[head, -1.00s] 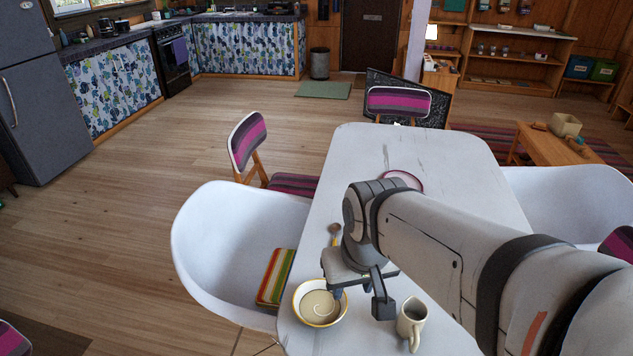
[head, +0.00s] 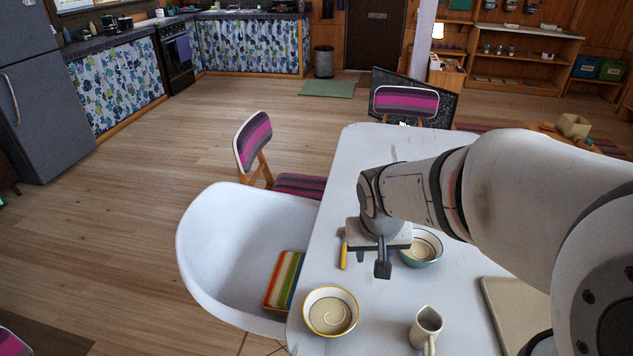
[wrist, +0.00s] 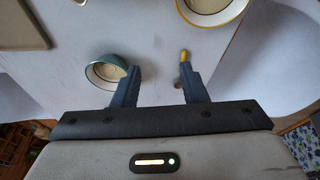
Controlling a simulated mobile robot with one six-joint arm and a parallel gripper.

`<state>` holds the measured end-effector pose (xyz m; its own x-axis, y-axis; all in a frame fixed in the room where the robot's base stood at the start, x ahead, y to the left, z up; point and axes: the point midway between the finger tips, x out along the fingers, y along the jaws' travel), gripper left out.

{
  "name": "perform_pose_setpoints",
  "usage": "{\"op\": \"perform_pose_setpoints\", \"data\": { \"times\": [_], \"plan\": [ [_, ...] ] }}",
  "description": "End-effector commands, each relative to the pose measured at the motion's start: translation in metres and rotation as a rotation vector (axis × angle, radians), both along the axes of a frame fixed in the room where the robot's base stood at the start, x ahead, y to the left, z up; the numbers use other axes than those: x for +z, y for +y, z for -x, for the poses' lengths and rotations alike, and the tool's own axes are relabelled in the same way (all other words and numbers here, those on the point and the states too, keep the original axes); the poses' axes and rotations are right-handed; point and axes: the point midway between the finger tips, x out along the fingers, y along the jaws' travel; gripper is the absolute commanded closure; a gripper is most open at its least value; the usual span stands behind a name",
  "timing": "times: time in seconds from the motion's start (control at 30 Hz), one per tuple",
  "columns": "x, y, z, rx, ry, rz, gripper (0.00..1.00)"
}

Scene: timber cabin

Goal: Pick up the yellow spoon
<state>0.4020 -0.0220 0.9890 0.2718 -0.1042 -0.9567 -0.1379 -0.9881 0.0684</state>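The yellow spoon (head: 344,253) lies on the white table, just left of my gripper (head: 372,263) in the head view. Only a narrow yellow strip of it shows there. In the wrist view the spoon (wrist: 184,56) shows by the tip of the right finger, which hides part of it. My gripper (wrist: 158,80) is open, with its fingers pointing down and clear space between them. I cannot tell how high the fingertips are above the table.
A teal-rimmed bowl (head: 424,252) stands close by the other finger. A yellow-rimmed bowl (head: 330,313) and a cream jug (head: 427,326) stand nearer the front. A beige board (head: 515,308) lies at the right. White (head: 235,245) and striped (head: 253,140) chairs border the table (head: 370,150).

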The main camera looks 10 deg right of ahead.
Motion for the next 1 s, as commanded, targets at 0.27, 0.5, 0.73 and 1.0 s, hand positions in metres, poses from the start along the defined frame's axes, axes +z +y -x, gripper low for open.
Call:
{"op": "perform_pose_setpoints", "data": {
  "times": [0.27,0.5,0.73,1.0],
  "plan": [
    [-0.062,0.008,-0.085,-0.063,-0.061,0.004,0.61],
    [-0.11,0.022,-0.13,-0.089,-0.102,-0.03,0.61],
    [-0.132,0.027,-0.144,-0.095,-0.114,-0.047,0.61],
    [-0.158,0.024,-0.157,-0.095,-0.115,-0.048,0.61]
  ]
}}
